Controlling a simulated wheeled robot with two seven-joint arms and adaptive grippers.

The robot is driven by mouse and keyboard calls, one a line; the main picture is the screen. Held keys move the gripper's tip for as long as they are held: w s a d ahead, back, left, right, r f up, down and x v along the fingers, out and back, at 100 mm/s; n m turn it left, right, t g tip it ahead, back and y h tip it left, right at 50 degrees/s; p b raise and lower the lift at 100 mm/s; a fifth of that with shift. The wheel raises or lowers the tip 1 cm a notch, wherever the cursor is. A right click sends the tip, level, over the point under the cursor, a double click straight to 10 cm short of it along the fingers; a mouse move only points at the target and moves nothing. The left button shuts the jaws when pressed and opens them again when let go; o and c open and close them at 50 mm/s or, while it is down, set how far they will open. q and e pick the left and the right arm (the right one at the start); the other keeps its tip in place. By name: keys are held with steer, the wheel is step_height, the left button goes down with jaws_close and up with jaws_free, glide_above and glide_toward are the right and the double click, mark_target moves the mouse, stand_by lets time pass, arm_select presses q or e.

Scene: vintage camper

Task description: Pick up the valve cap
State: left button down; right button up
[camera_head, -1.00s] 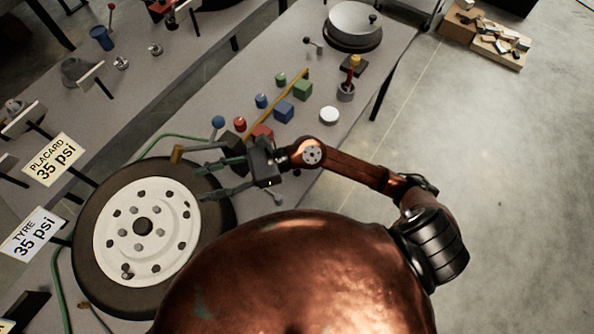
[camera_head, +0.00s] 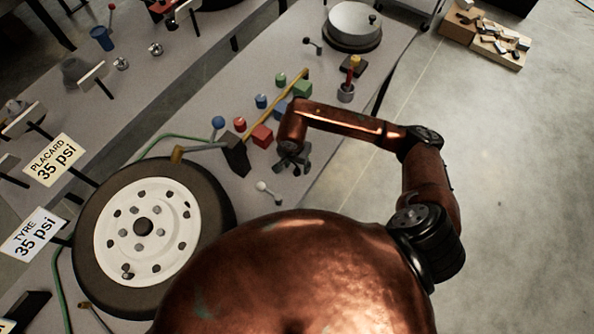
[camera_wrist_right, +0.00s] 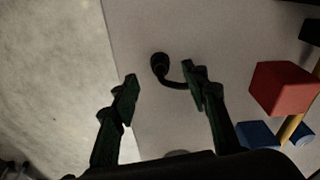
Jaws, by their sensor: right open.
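The valve cap (camera_wrist_right: 160,63) looks like a small dark round piece with a curved dark strap, lying on the grey bench top in the right wrist view. My right gripper (camera_wrist_right: 161,82) is open above the bench, its two fingers apart. The cap appears between the fingertips and slightly beyond them, with the strap's end running behind the right-hand finger. I cannot tell the height gap. My left gripper is not in view.
A red block (camera_wrist_right: 284,88) lies right of the gripper in the wrist view, beside a yellow rod (camera_head: 262,108). Bare floor lies beyond the bench edge.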

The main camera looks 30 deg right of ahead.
mark_target(297, 170)
step_height(297, 170, down, 4)
steer(key=shift+w+f, duration=0.1)
steer(key=shift+w, duration=0.05)
steer(key=shift+c, duration=0.4)
jaws_close()
